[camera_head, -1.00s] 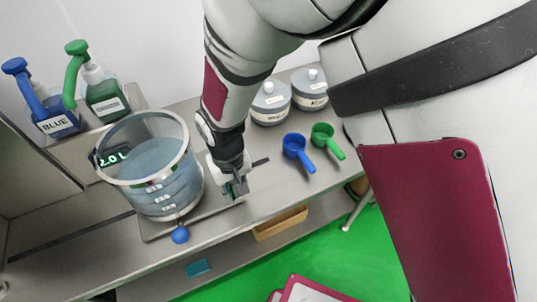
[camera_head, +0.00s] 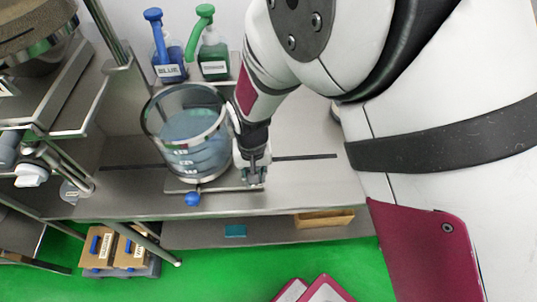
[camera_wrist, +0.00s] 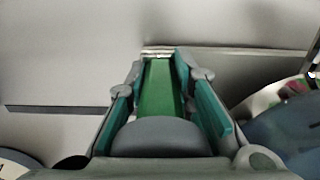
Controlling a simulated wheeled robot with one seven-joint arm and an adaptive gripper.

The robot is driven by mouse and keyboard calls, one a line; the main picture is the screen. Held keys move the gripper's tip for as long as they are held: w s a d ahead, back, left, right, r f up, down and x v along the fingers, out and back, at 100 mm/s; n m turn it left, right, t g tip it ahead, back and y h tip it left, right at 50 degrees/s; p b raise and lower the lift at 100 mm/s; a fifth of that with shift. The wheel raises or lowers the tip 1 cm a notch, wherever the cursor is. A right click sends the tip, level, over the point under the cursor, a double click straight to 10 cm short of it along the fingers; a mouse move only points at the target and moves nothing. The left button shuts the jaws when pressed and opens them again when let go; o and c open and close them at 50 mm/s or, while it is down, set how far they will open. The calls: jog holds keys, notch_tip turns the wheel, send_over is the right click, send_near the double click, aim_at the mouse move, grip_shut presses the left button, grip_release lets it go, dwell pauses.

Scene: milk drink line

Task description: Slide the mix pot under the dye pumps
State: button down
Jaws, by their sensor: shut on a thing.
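The mix pot (camera_head: 186,160) is a large clear vessel with bluish liquid and a blue knob (camera_head: 192,199) low at its front. It stands upright on a flat grey plate (camera_head: 222,190) on the bench. My gripper (camera_head: 256,180) is low beside the pot's right side, at the plate's right end. In the wrist view its teal pads are shut on a green grip (camera_wrist: 158,92). The blue dye pump (camera_head: 166,58) and green dye pump (camera_head: 211,55) stand on a raised ledge behind the pot. The grip's join to the plate is unclear.
A dark slot (camera_head: 305,157) runs along the bench on both sides of the pot. A metal-framed machine (camera_head: 70,125) stands at the left. Boxes (camera_head: 118,250) sit below the bench. The bench (camera_head: 305,195) right of my gripper is clear.

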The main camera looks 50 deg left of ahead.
jog(key=c, duration=1.4)
grip_release()
jog(key=shift+r, duration=0.1)
notch_tip(320, 180, up, 12)
jog(key=shift+f, duration=0.1)
